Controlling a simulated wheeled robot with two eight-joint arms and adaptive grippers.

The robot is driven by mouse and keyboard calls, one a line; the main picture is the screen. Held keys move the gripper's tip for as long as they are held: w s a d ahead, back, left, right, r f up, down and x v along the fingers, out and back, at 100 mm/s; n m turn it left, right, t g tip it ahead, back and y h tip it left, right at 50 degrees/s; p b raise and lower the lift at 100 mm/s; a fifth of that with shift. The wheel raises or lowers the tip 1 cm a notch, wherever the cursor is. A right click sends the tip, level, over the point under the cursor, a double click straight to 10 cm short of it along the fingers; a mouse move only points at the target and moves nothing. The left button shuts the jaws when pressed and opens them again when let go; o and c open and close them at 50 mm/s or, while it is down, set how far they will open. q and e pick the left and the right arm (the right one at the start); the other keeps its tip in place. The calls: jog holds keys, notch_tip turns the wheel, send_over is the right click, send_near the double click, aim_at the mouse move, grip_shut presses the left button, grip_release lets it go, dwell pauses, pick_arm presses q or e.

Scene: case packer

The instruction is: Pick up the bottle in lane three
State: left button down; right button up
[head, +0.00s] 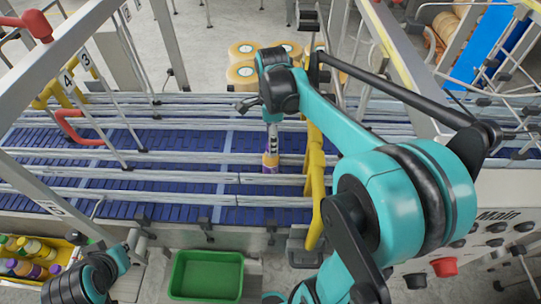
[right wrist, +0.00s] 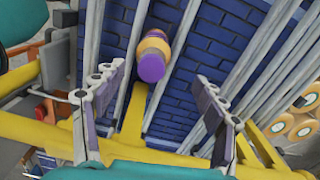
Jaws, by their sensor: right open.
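A bottle (head: 270,163) with an orange-yellow and purple body stands on the blue conveyor (head: 185,146) between two metal rails. It also shows in the right wrist view (right wrist: 153,62), purple end toward the camera. I cannot tell its lane number from the signs. My right gripper (head: 272,122) is above the conveyor, just behind the bottle in the head view. In the right wrist view its two fingers are spread wide and empty, with the bottle beyond and between the tips. My left gripper (head: 136,243) is low at the front left, away from the bottle; its finger gap is unclear.
Lane signs 3 (head: 85,59) and 4 (head: 67,80) hang at upper left. A yellow bar (head: 315,180) crosses the conveyor right of the bottle. A green bin (head: 206,257) and a yellow crate (head: 62,243) of several bottles stand in front. Long rails run along the belt.

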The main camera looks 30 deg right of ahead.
aim_at(271, 162)
jog(key=f, duration=0.1)
jog(key=s+f, duration=0.1)
jog(key=a+f, duration=0.1)
jog(key=shift+s+f+p, duration=0.15)
jog(key=shift+p, duration=0.15)
notch_tip(271, 162, down, 4)
jog(key=shift+r, duration=0.1)
jog(key=shift+d, duration=0.1)
jog(key=c, duration=1.5)
jog(key=shift+o, duration=0.2)
jog(key=shift+w, duration=0.2)
